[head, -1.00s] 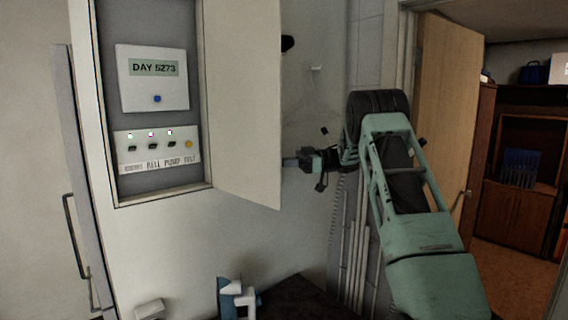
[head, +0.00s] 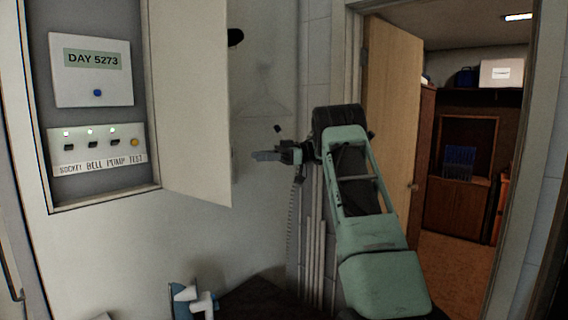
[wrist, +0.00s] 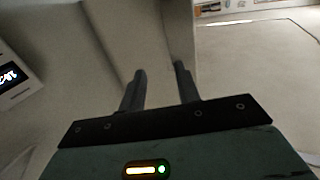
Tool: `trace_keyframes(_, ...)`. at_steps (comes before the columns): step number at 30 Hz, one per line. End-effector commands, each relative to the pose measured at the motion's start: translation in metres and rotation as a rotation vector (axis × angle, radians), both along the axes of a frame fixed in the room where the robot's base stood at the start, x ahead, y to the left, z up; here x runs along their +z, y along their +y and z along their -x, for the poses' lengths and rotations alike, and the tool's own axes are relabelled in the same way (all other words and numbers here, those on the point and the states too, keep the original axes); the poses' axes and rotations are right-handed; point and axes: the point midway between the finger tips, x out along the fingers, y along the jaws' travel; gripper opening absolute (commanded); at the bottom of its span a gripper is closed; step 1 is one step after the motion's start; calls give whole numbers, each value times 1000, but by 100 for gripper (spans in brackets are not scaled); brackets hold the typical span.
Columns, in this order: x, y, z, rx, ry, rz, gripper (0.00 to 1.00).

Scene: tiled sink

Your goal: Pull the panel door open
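The white panel door (head: 190,110) stands swung open in the head view, out from the right side of a wall box (head: 98,120). The box interior is exposed, with a "DAY 5273" display and a row of switches. My gripper (head: 262,156) is just right of the door's free edge, with a small gap between them in the picture. In the wrist view my gripper (wrist: 160,78) has its two dark fingers apart, with nothing clearly held between them. A pale surface lies beyond the fingers; I cannot tell whether they touch it.
A wooden door (head: 392,100) stands open at the right, with a doorway and brown cabinets (head: 460,205) beyond. A blue and white object (head: 192,302) is low at the bottom. The wall below the box is bare.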

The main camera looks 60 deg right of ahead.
Motion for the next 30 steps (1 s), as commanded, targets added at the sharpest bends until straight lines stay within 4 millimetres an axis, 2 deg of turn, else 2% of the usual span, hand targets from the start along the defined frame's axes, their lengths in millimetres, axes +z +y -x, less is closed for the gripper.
trace_keyframes(1, -5, -13, 7, -5, -3, 2, 32)
trace_keyframes(6, -3, -40, 25, -3, -3, -1, 32)
trace_keyframes(12, -1, -59, 36, 0, -1, -2, 32)
trace_keyframes(18, 0, -65, 40, 0, -1, -1, 32)
trace_keyframes(30, 0, -65, 40, 0, -1, -1, 32)
